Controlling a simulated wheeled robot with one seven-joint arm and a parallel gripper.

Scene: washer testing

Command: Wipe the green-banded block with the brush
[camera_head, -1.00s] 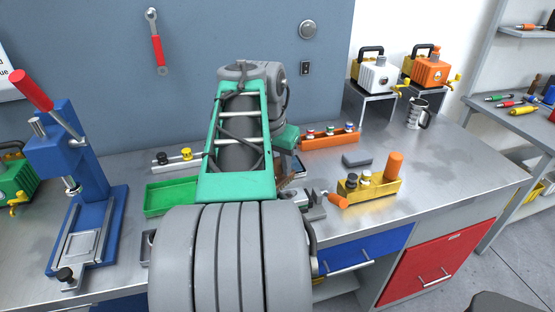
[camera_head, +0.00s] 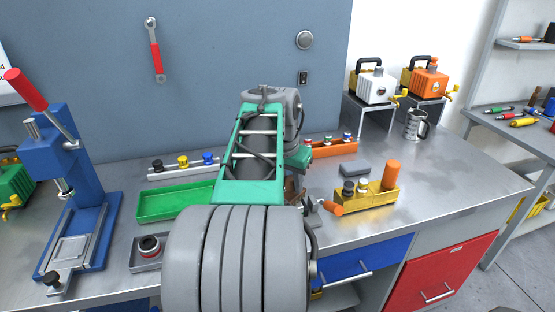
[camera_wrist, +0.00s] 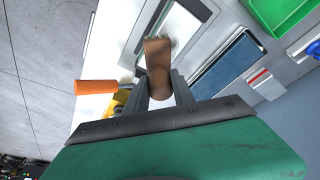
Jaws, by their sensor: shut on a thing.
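My gripper (camera_wrist: 160,80) is shut on the brown handle of the brush (camera_wrist: 157,62), which stands between its two fingers in the wrist view. I cannot pick out the green-banded block for certain. Several small colour-banded pieces stand in the orange holder (camera_head: 338,152) behind the arm. A grey clamp with an orange handle (camera_head: 332,208) is just right of my gripper in the head view, partly hidden.
A green tray (camera_head: 150,212) and a grey tray (camera_head: 150,265) with a red-banded piece lie left of my arm. A blue press (camera_head: 55,160) stands farther left. A yellow holder (camera_head: 372,198) and grey block (camera_head: 355,168) lie right.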

